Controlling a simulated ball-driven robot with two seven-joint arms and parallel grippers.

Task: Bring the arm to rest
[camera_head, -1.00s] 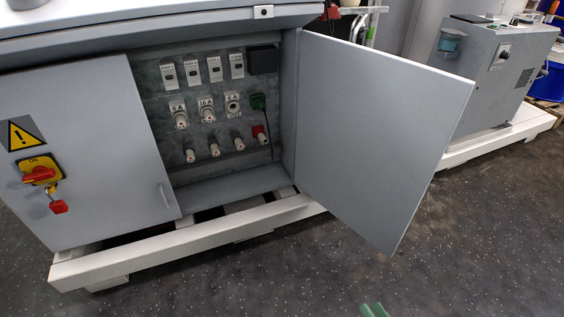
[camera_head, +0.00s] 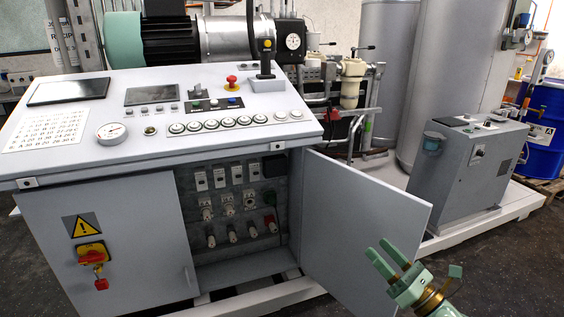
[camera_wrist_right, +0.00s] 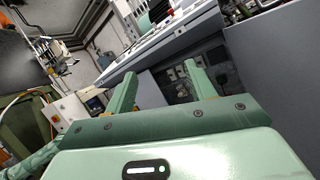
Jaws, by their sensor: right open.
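My right gripper (camera_head: 387,258) is at the lower right of the head view, in front of the open cabinet door (camera_head: 365,230). Its two green fingers are apart with nothing between them. In the right wrist view the gripper (camera_wrist_right: 160,85) is also open and empty, its fingers pointing toward the grey control cabinet. Whether it touches the door cannot be told, but it looks apart. My left gripper is in neither view.
The control cabinet (camera_head: 110,240) has a sloped console top (camera_head: 165,130) with buttons and a joystick. Its open bay shows switches and fuses (camera_head: 230,205). A grey box unit (camera_head: 465,175) and a blue drum (camera_head: 550,130) stand at right. Dark floor is clear at lower right.

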